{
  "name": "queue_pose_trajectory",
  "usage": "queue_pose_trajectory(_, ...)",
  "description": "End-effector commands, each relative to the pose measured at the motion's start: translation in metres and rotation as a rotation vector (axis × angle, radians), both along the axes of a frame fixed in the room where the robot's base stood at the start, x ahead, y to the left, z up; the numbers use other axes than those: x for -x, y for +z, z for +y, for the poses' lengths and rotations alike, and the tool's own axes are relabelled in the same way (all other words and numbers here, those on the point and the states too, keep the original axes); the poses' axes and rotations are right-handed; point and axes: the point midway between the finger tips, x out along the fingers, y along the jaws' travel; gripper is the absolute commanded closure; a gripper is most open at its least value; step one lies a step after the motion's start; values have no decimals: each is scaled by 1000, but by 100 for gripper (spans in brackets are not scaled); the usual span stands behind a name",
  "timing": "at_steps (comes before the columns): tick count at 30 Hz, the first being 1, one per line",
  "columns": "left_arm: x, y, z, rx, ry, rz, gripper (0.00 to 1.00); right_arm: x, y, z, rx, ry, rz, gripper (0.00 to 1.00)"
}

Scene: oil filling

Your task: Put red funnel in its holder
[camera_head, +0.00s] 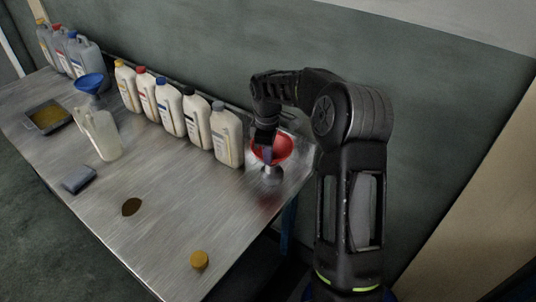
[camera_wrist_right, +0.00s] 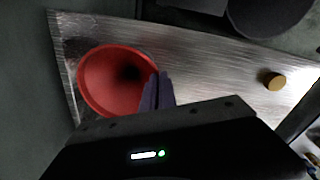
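The red funnel (camera_head: 283,147) is at the far right end of the metal table, mouth up. A small pale grey piece (camera_head: 271,175) shows under its cone; I cannot tell whether it is the holder or the spout, or whether the funnel is seated. My right gripper (camera_head: 267,153) reaches down to the funnel's rim. In the right wrist view, its two purple fingers (camera_wrist_right: 157,90) are close together, one on each side of the rim of the red funnel (camera_wrist_right: 97,82). They look shut on the rim. My left gripper is out of view.
Several white bottles (camera_head: 170,112) line the back of the table (camera_head: 165,225). A blue funnel (camera_head: 90,82), a clear jug (camera_head: 103,137) and a tray (camera_head: 46,118) stand at left. A grey block (camera_head: 79,179), a dark oil spot (camera_head: 132,206) and a yellow cap (camera_head: 199,260) lie in front.

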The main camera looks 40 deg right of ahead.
Motion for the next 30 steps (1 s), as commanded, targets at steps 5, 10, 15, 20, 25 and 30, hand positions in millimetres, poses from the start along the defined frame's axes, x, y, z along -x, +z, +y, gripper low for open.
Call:
queue_pose_trajectory(5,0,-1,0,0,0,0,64,0,-2,0,0,0,0,100)
queue_pose_trajectory(10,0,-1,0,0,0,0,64,0,-2,0,0,0,0,100)
queue_pose_trajectory(15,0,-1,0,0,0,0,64,0,-2,0,0,0,0,85)
queue_pose_trajectory(20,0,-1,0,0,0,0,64,0,-2,0,0,0,0,73)
queue_pose_trajectory(25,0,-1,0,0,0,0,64,0,-2,0,0,0,0,73)
queue_pose_trajectory(30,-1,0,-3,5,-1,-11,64,0,-2,0,0,0,0,73)
